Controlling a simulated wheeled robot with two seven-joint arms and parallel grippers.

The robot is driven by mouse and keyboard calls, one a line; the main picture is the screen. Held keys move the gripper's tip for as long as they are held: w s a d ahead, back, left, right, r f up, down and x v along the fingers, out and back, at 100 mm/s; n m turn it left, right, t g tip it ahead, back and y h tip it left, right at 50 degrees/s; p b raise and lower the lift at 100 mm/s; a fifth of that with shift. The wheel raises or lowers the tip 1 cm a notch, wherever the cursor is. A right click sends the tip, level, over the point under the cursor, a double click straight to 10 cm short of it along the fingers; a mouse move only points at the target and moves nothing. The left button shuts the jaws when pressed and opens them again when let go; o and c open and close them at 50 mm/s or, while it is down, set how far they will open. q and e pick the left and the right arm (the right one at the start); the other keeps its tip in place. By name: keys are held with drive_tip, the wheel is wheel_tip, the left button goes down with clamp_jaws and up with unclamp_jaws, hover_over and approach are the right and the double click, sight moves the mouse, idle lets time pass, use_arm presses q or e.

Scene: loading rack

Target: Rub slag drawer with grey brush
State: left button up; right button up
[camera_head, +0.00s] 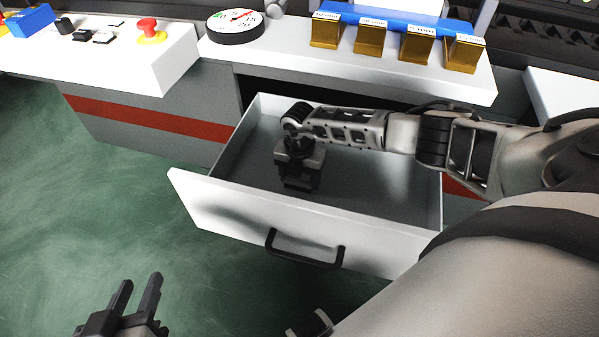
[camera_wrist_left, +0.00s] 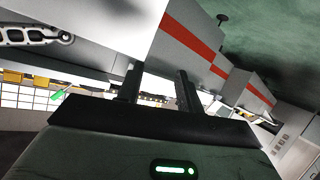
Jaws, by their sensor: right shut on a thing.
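The slag drawer (camera_head: 215,208) is pulled open from the grey cabinet in the head view, with a white front, a black handle (camera_head: 305,255) and a grey inside. Grey smudges show on its front. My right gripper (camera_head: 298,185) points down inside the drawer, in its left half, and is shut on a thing. That thing, likely the grey brush, is hidden by the gripper, so I cannot tell whether it touches the drawer floor. My left gripper (camera_head: 140,280) is open and empty over the floor, left of the drawer. Its parted fingers also show in the left wrist view (camera_wrist_left: 160,78).
Above the drawer, a white counter (camera_head: 330,68) holds a round dial (camera_head: 236,27) and a blue rack (camera_head: 390,20) with several gold containers (camera_head: 370,38). A red button (camera_head: 148,27) stands on the left counter. The green floor (camera_head: 100,190) at left is clear.

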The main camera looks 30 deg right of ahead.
use_arm(q)
wheel_tip(320, 180, down, 5)
drive_tip(key=s+a+g+y, duration=0.1)
drive_tip(key=a+y, duration=0.1)
drive_tip(key=a, duration=0.1)
use_arm(e)
drive_tip(key=shift+a, duration=0.1)
wheel_tip(320, 180, up, 5)
drive_tip(key=p, duration=0.5)
drive_tip(key=shift+w, duration=0.1)
drive_tip(key=shift+r+p, duration=0.55)
use_arm(q)
wheel_tip(320, 180, up, 6)
drive_tip(key=shift+s+a+n, duration=0.25)
drive_tip(key=shift+a+n, duration=0.1)
drive_tip(key=shift+n, duration=0.05)
drive_tip(key=shift+r, duration=0.1)
use_arm(e)
drive_tip(key=shift+w, duration=0.1)
